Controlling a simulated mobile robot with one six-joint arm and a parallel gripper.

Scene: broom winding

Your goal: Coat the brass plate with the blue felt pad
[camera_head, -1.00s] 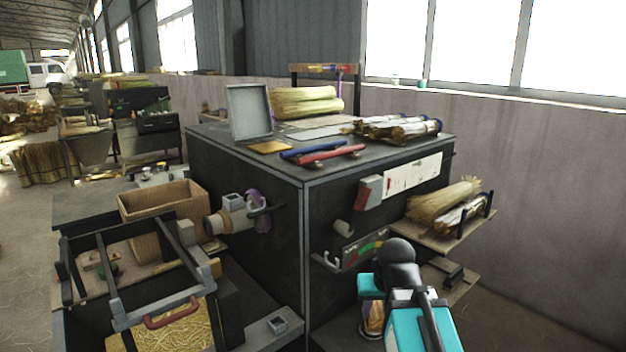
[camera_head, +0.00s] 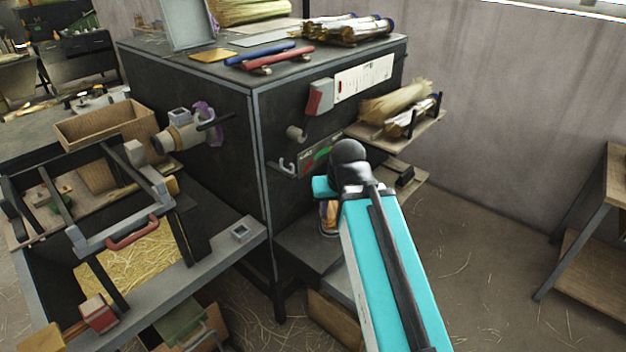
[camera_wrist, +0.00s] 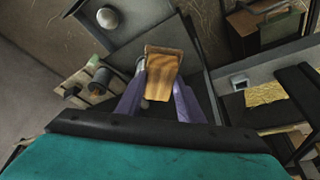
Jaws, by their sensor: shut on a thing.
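My gripper (camera_wrist: 158,98) is shut on a wooden block (camera_wrist: 163,66) with an orange-brown grained face, held between the two fingers in the wrist view. In the head view the block (camera_head: 329,214) shows only partly, beside my arm, in front of the black cabinet's right side and above a low grey shelf. No blue felt is visible on it; its far side is hidden. A flat gold-coloured plate (camera_head: 213,55), seemingly the brass plate, lies on the cabinet top near its left edge, well away from my gripper.
On the black cabinet top (camera_head: 170,42) lie a blue rod (camera_head: 262,53), a red rod (camera_head: 279,58) and several bundles (camera_head: 346,29). Side shelves (camera_head: 412,134) jut out at right. A metal frame and wooden box (camera_head: 105,124) stand at left. Open floor lies at right.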

